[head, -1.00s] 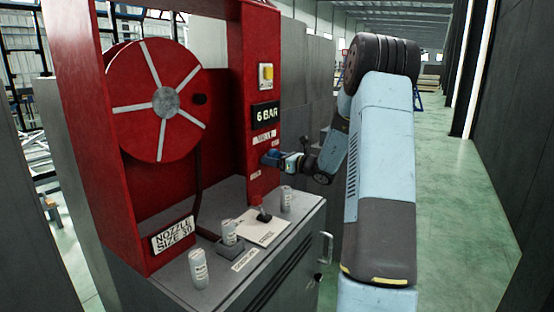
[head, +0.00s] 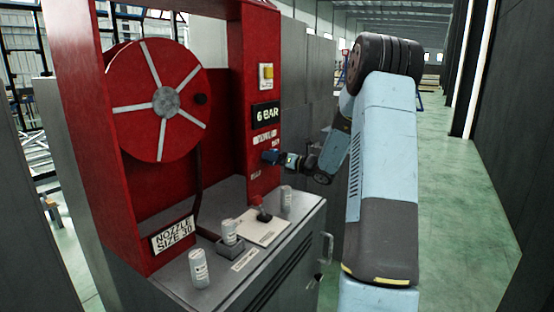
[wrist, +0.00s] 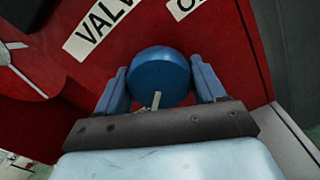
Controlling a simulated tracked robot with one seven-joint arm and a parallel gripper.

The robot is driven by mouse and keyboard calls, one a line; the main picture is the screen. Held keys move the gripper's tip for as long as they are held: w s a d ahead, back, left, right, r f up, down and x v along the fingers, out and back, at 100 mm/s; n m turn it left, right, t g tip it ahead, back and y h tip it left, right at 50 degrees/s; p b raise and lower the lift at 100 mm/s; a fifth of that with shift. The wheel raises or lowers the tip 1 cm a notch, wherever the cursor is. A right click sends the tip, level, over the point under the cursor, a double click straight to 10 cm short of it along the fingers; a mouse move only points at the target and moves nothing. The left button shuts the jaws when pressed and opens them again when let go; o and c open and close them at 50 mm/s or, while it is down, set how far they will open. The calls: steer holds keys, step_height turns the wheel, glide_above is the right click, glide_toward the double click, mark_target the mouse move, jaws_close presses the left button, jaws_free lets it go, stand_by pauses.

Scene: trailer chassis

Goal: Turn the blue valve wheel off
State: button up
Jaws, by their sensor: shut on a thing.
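The blue valve wheel (wrist: 160,75) sits on the red panel, between the two blue fingers of my gripper (wrist: 160,84) in the wrist view. The fingers are shut on its sides. A short pale pointer (wrist: 156,101) shows at the wheel's lower edge. In the head view my gripper (head: 275,157) reaches the red post from the right, and the wheel is mostly hidden by it. The panel around the wheel carries a white label starting "VALV" (wrist: 98,24) and another label (wrist: 186,6), cut off at the top edge.
A red hose reel (head: 160,100) stands left of the post. A yellow switch box (head: 266,76) and a "6 BAR" sign (head: 266,115) are above the wheel.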

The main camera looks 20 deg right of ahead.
steer(key=shift+d+f, duration=0.1)
steer(key=shift+f, duration=0.2)
steer(key=o, duration=1)
steer(key=shift+r, duration=0.1)
steer(key=v, duration=1.3)
steer(key=shift+s+d, duration=0.2)
steer(key=shift+s, duration=0.1)
